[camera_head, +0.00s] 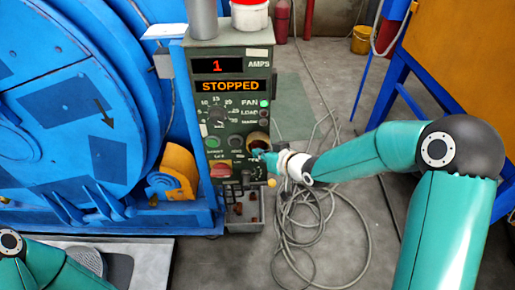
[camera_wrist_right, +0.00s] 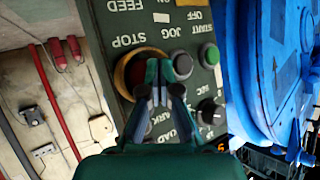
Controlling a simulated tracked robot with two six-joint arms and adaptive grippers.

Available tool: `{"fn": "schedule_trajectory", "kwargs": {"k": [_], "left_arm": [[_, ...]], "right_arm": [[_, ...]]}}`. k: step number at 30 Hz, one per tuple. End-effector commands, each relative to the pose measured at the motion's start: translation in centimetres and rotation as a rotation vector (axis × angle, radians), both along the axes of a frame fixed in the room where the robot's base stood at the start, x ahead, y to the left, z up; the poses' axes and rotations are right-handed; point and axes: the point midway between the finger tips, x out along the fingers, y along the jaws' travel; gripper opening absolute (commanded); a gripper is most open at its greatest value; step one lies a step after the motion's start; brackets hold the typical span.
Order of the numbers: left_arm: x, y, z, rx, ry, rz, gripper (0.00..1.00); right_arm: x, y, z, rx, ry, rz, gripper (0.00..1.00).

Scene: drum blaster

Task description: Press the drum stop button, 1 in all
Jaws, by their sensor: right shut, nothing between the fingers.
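The drum stop button (camera_wrist_right: 131,72) is a dark red round button inside a brass ring, beside the upside-down word STOP in the right wrist view. In the head view its ring (camera_head: 258,138) shows on the right of the green control panel (camera_head: 230,55). My right gripper (camera_wrist_right: 164,66) is shut and empty, its fingertips over the right part of the button. In the head view the right gripper (camera_head: 262,154) is at the ring's lower edge. I cannot tell whether the tips touch the button. The display (camera_head: 230,86) reads STOPPED. My left gripper is out of view.
A green button (camera_wrist_right: 208,54) and a dark button (camera_wrist_right: 183,64) sit close to the fingers. The blue drum (camera_head: 75,110) stands left of the panel. Coiled cables (camera_head: 330,225) lie on the floor. A blue-framed orange panel (camera_head: 465,60) stands at right.

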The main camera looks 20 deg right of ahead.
Motion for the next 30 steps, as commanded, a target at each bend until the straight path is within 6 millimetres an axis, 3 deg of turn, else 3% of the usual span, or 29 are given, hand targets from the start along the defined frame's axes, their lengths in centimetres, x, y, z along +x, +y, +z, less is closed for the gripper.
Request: {"fn": "schedule_trajectory", "kwargs": {"k": [17, 30], "left_arm": [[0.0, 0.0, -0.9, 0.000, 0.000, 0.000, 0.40], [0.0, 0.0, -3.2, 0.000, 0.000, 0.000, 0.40]], "right_arm": [[-1.0, 0.3, -0.1, -0.001, 0.000, 0.000, 0.00], [-5.0, 1.4, -0.2, 0.000, 0.000, 0.001, 0.00]]}}
